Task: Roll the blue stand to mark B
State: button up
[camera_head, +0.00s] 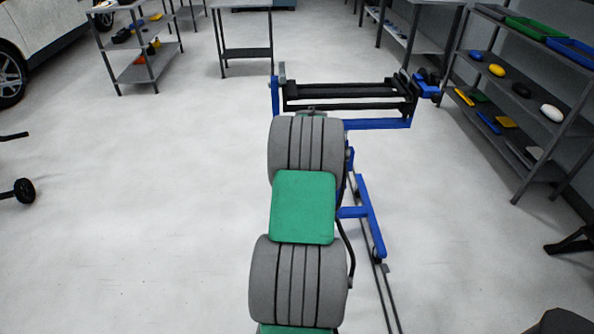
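The blue stand (377,124) is ahead of me, upright on the floor, with black horizontal rollers (345,90) across its top between blue end brackets. A lower blue part (370,215) of its frame shows to the right of my arm. My grey and green arm stretches forward over the middle of the view and covers the left part of the stand. My gripper is at the arm's far end, by the stand's near side. Its fingers are hidden behind the arm links, so I cannot see whether they touch or hold the stand. I see no mark B.
Two thin dark lines (385,300) run along the floor right of my arm. A shelf rack (520,110) with coloured items stands at the right. A cart (140,72) and a table (247,53) are at the back. A white car (45,30) is at the far left. The left floor is mostly clear.

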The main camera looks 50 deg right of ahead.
jog(key=shift+f, duration=0.15)
grip_shut()
dwell(0.4)
dwell(1.0)
